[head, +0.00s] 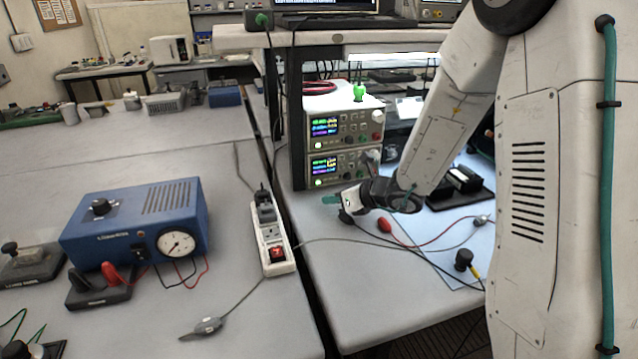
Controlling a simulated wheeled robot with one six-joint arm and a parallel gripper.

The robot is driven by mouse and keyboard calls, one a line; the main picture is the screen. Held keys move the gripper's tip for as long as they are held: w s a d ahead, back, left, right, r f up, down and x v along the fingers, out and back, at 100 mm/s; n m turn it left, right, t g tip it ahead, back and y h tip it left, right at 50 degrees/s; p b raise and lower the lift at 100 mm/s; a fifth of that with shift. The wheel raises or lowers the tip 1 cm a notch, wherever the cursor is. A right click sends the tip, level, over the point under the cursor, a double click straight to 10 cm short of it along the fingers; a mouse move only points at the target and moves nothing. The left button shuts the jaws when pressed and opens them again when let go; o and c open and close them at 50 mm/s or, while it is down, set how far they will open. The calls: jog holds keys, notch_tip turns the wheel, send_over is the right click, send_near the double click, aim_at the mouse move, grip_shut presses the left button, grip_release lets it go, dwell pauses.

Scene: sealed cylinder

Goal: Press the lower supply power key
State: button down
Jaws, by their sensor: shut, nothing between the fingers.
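Two grey power supplies are stacked on the right bench under the shelf. The upper supply (344,128) has a lit coloured display and a small light-coloured key at its lower left. The lower supply (345,154) has a similar lit display. Its power key (318,182) seems to be the small pale green-white button at the lower left of its front. The fingers appear empty.
A white power strip (272,240) with a red switch lies left of my gripper. A blue box with a gauge (135,225) stands on the left bench. Cables and a red clip (384,226) lie right of my gripper.

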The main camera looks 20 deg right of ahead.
jog(key=shift+w, duration=2.65)
jog(key=shift+w, duration=0.1)
jog(key=shift+w, duration=0.3)
jog(key=shift+w, duration=0.4)
dwell(0.4)
jog(key=shift+s, duration=0.8)
jog(key=shift+s, duration=2.5)
